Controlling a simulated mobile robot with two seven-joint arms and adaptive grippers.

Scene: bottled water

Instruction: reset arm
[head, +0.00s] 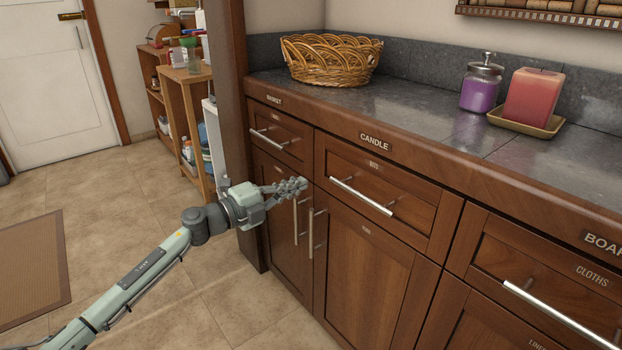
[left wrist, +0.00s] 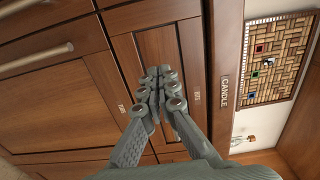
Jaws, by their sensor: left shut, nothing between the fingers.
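My left gripper (head: 296,187) reaches in from the left in the head view, in front of the wooden cabinet (head: 365,270) just left of the drawer labelled candle. Its fingers are shut with nothing between them. In the left wrist view the left gripper's fingertips (left wrist: 160,80) meet in front of the cabinet fronts. I cannot tell whether they touch the wood. My right gripper is in neither view.
Metal bar handles (head: 361,197) stick out from the drawers and doors. The counter (head: 440,105) holds a wicker basket (head: 330,60), a purple jar (head: 481,85) and a red candle (head: 534,97) on a tray. Shelves (head: 186,120) stand behind a post. The tiled floor at left is clear around a mat (head: 35,270).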

